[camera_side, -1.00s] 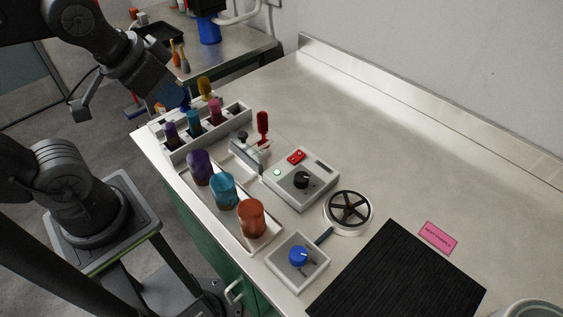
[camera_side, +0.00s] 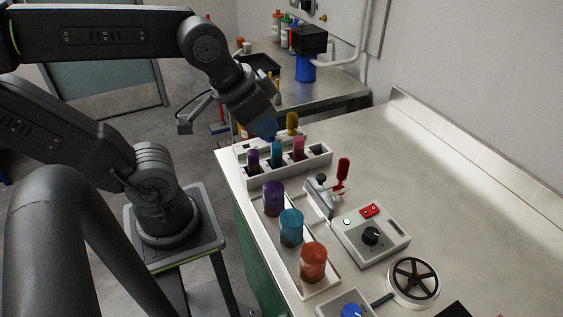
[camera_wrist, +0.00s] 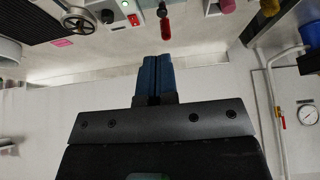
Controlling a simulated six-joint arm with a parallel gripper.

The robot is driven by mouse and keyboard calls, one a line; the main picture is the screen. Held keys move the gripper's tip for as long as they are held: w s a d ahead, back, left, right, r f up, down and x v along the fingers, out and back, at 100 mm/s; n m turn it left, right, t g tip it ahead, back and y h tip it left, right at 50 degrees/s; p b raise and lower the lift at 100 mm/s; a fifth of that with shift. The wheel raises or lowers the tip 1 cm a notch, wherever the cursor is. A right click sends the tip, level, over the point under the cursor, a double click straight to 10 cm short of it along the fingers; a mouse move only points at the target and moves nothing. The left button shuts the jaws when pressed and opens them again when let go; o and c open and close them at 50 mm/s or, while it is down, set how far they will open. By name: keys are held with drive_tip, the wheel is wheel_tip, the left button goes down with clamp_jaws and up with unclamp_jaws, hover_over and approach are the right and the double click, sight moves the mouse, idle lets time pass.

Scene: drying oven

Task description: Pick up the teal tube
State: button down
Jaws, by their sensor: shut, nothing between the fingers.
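The teal tube (camera_side: 277,154) stands upright in the white rack (camera_side: 318,162), between a purple tube (camera_side: 253,158) and a pink tube (camera_side: 299,147). My gripper (camera_side: 267,131) is just above and behind the teal tube in the side view, its blue fingers pointing down toward the rack. In the wrist view the blue fingers (camera_wrist: 156,74) are pressed together with nothing between them. The teal tube does not show in the wrist view. I cannot tell whether the fingertips touch anything.
A yellow tube (camera_side: 292,122) stands behind the rack's front row. Purple (camera_side: 273,198), teal (camera_side: 291,228) and orange (camera_side: 313,262) cups stand in a tray in front. A red-handled lever (camera_side: 343,172) and a control box (camera_side: 371,238) are to the right.

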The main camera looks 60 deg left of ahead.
drive_tip(key=c, duration=1.8)
unclamp_jaws()
drive_tip(key=shift+c, duration=0.2)
drive_tip(key=o, duration=1.1)
drive_tip(key=n+g, duration=0.6)
drive_tip(key=n, duration=1.2)
approach(276, 145)
wheel_tip(276, 145, down, 12)
drive_tip(key=shift+f, duration=0.2)
